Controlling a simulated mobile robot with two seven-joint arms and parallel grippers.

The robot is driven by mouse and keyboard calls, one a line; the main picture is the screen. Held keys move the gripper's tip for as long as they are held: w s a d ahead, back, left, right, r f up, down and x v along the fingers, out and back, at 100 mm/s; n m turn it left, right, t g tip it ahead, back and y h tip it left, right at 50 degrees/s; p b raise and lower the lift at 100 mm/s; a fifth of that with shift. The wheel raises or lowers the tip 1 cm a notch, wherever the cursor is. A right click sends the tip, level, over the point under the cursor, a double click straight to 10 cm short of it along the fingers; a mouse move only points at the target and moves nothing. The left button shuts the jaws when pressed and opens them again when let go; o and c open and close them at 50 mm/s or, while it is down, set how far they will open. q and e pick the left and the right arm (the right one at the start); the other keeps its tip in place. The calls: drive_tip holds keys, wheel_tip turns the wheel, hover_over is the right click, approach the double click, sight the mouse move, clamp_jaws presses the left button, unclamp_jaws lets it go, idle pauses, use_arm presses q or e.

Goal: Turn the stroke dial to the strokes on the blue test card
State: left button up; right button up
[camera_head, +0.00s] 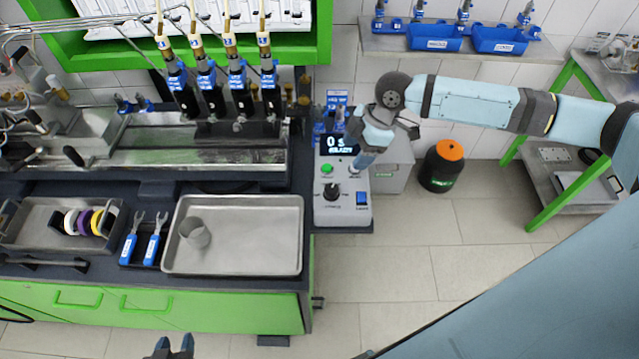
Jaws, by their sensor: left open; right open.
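A grey control box (345,212) stands at the right end of the bench. Its display (338,144) reads "0 s" with a line like "READY" below. A black dial (332,192) sits on its face under a green button (327,169); its setting is too small to read. A blue-and-white item (337,97) behind the box may be the test card; its text is unreadable. My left gripper (174,345) is open and empty at the bottom edge.
A blue switch (362,198) is right of the dial. A black bin (440,172) with orange top stands on the clear floor at right.

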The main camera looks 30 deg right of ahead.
sight(332, 188)
drive_tip(key=p+x, duration=0.2)
drive_tip(key=x, duration=1)
drive_tip(key=shift+a+f, duration=0.15)
drive_tip(key=shift+f, duration=0.2)
drive_tip(key=shift+a+f, duration=0.15)
drive_tip(key=shift+f, duration=0.2)
drive_tip(key=shift+c, duration=0.2)
drive_tip(key=c, duration=0.7)
drive_tip(key=shift+w, duration=0.1)
drive_tip(key=shift+c, duration=0.9)
